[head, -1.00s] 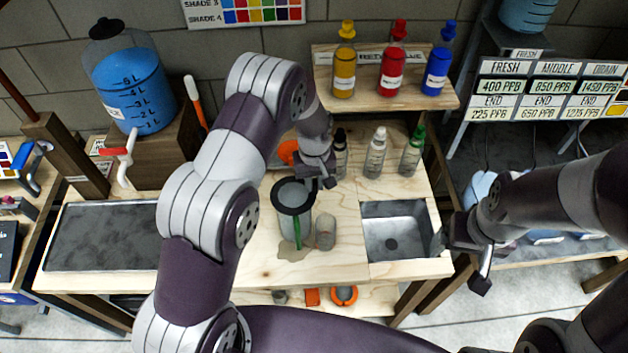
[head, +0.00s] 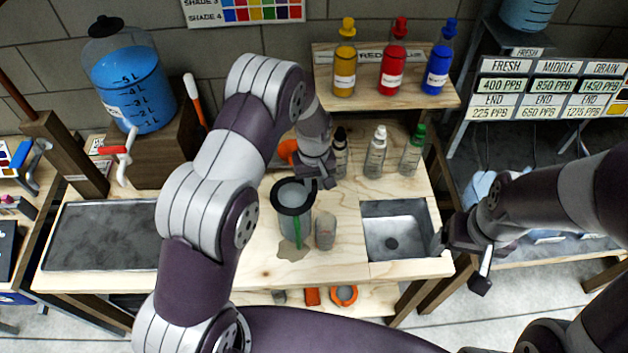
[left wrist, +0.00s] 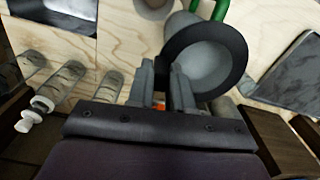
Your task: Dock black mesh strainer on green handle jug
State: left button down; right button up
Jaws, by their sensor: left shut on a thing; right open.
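The black mesh strainer (head: 293,210) shows as a dark round rim over the mouth of the grey jug (head: 297,230), which stands on the wooden bench. The jug's green handle (head: 297,234) faces the front. My left gripper (head: 322,182) is shut on the strainer at its back right edge. In the left wrist view the strainer (left wrist: 240,50) lies beside my left fingers (left wrist: 167,88), and part of the green handle (left wrist: 221,9) shows beyond it. I cannot tell whether the rim touches the jug. My right gripper (head: 461,262) is open and empty, right of the sink.
A small grey cup (head: 326,232) stands close to the jug's right. A sink (head: 395,235) is sunk into the bench further right. Several bottles (head: 376,155) stand behind, near my left gripper. A wet patch (head: 292,250) lies before the jug. A dark tray (head: 105,237) is at left.

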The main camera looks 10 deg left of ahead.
pick_arm(q)
jog(key=shift+f, duration=0.25)
jog(key=c, duration=1.3)
grip_release()
notch_tip(320, 180, up, 11)
jog(key=p, duration=0.7)
